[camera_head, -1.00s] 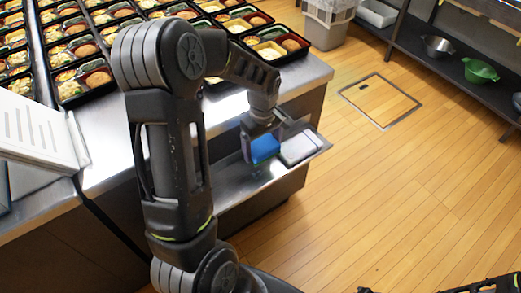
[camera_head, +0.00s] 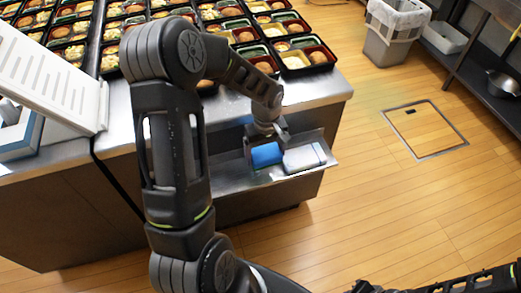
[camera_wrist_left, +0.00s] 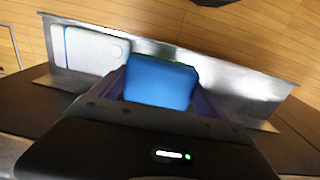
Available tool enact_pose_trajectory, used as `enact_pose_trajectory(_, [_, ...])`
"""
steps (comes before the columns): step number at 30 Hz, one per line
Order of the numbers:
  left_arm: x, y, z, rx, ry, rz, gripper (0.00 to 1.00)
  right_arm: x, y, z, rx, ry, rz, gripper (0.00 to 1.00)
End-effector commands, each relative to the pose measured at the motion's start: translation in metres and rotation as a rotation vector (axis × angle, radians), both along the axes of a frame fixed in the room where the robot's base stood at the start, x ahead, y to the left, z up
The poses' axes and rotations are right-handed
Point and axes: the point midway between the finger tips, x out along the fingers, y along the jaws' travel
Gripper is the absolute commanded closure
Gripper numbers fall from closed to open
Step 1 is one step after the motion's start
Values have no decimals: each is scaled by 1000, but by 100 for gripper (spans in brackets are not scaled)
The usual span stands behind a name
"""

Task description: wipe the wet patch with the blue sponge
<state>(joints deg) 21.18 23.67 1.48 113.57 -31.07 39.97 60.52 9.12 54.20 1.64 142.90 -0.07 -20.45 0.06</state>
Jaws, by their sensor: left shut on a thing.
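The blue sponge (camera_head: 266,155) is at the narrow metal shelf (camera_head: 238,184) on the counter's side. It also shows in the left wrist view (camera_wrist_left: 161,82). My left gripper (camera_head: 267,143) is shut on the sponge from above, and the fingers flank it in the left wrist view. I cannot tell whether the sponge touches the shelf. I cannot make out the wet patch in either view. My right gripper (camera_head: 366,287) is at the bottom edge of the head view, partly cut off, and its jaws are unclear.
A white block with a blue edge (camera_head: 305,158) lies on the shelf just right of the sponge. Bento trays (camera_head: 307,72) fill the counter's back. A white slotted rack (camera_head: 50,75) stands at left. A grey bin (camera_head: 391,45) is at upper right.

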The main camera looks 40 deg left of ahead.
Motion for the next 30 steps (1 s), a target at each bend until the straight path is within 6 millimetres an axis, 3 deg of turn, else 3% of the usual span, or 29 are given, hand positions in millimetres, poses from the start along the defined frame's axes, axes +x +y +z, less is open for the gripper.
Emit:
enact_pose_trajectory(14, [2,1,-2,0,1,-34,52,-1,1,-2,1,2,2,100])
enact_pose_trajectory(30, [-4,-5,-47,0,2,-30,52,-1,1,-32,0,0,1,100])
